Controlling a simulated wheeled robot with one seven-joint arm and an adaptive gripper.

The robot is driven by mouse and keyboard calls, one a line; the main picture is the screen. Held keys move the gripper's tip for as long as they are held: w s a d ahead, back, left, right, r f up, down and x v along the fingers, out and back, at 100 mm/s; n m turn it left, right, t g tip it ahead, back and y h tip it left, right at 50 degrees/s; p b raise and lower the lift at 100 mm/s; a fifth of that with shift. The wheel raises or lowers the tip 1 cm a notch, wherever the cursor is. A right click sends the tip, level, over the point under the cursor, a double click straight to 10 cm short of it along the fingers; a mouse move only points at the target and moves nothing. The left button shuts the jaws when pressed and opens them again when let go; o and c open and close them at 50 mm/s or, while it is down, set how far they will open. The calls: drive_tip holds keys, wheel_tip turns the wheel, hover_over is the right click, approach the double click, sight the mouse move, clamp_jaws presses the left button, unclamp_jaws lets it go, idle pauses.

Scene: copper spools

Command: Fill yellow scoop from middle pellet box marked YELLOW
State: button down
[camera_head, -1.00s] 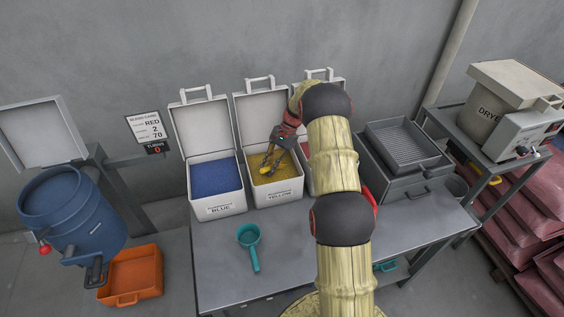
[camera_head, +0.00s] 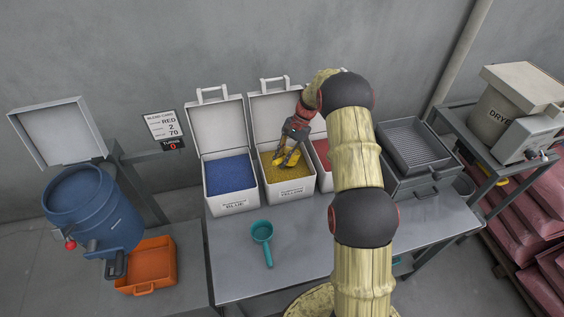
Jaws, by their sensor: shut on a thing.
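The middle pellet box (camera_head: 291,195), labelled YELLOW, stands open on the table with yellow pellets inside. My gripper (camera_head: 287,155) points down into its opening, over the pellets. It is shut on the yellow scoop (camera_head: 293,159), of which only a small part shows between and beside the fingers. The scoop is close to the pellet surface; I cannot tell whether it touches the pellets or holds any.
The blue pellet box (camera_head: 233,203) stands left and a red-pellet box (camera_head: 321,149) right, partly behind my arm. A teal scoop (camera_head: 262,232) lies in front. A blue drum (camera_head: 95,210), an orange tray (camera_head: 148,265) and a blend card (camera_head: 163,124) are at left.

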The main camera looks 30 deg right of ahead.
sight(279, 159)
drive_tip(key=r, duration=0.1)
drive_tip(key=a+r, duration=0.1)
drive_tip(key=s+r+h, duration=0.1)
drive_tip(key=shift+a+t, duration=0.2)
drive_tip(key=shift+t, duration=0.2)
drive_tip(key=shift+s+a+r+t+h+p, duration=0.1)
drive_tip(key=shift+s+a+r+t+h, duration=0.3)
drive_tip(key=shift+r, duration=0.3)
drive_tip(key=shift+s+a+r+t+h+p, duration=0.15)
drive_tip(key=shift+s+a+r+h, duration=0.2)
drive_tip(key=shift+a+r, duration=0.3)
drive_tip(key=shift+s+a+r+t+h+p, duration=0.1)
drive_tip(key=shift+s+a+r+t+h, duration=0.15)
drive_tip(key=shift+a+r+h, duration=0.35)
drive_tip(key=shift+w+d+r, duration=0.1)
drive_tip(key=shift+d+r, duration=0.1)
drive_tip(key=shift+r+n+t+h+p, duration=0.3)
drive_tip(key=shift+r+h, duration=0.15)
drive_tip(key=shift+r, duration=0.5)
